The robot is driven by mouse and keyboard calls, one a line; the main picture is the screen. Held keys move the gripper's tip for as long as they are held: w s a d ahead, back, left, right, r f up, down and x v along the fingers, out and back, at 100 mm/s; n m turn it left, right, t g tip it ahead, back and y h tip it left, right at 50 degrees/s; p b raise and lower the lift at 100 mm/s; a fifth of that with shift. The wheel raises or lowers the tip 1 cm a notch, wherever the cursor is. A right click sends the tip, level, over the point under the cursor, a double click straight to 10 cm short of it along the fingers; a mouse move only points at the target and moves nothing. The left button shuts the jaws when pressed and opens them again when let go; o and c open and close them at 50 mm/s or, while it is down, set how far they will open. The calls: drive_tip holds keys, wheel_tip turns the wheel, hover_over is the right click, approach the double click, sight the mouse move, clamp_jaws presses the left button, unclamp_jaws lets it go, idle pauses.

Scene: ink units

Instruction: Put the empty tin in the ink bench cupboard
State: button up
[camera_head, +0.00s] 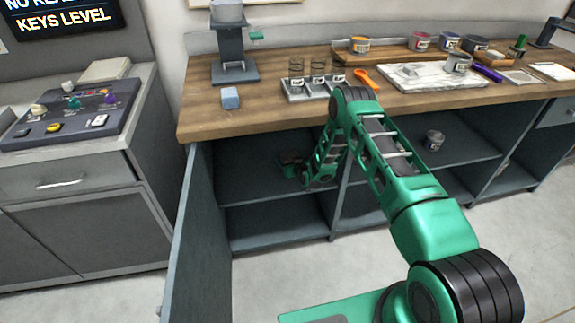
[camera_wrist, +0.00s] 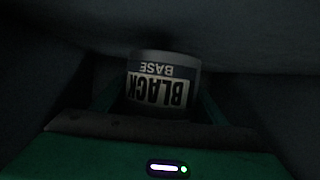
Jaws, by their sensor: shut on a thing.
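The tin (camera_wrist: 163,85) has a pale label reading "BLACK BASE", upside down in the wrist view. My gripper (camera_head: 290,163) is shut on it, with the green fingers at its sides. The wrist view is dark, and I cannot see into the tin or tell whether it touches a surface. In the head view my arm reaches into the left bay of the ink bench cupboard (camera_head: 265,215), above its middle shelf. The tin itself cannot be made out there. The cupboard door (camera_head: 200,235) stands open at the left.
Another tin (camera_head: 434,140) stands on the shelf of the bay to the right. The wooden bench top (camera_head: 205,120) holds several tins, a tray of glass jars (camera_head: 308,88), an orange tool (camera_head: 367,78) and a marble slab (camera_head: 415,78). A grey console (camera_head: 75,115) stands left.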

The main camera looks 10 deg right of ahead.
drive_tip(key=shift+f, duration=1.25)
drive_tip(key=o, duration=1.4)
drive_tip(key=shift+f, duration=0.15)
drive_tip(key=shift+o, duration=0.2)
drive_tip(key=shift+s, duration=0.1)
drive_tip(key=v, duration=1.2)
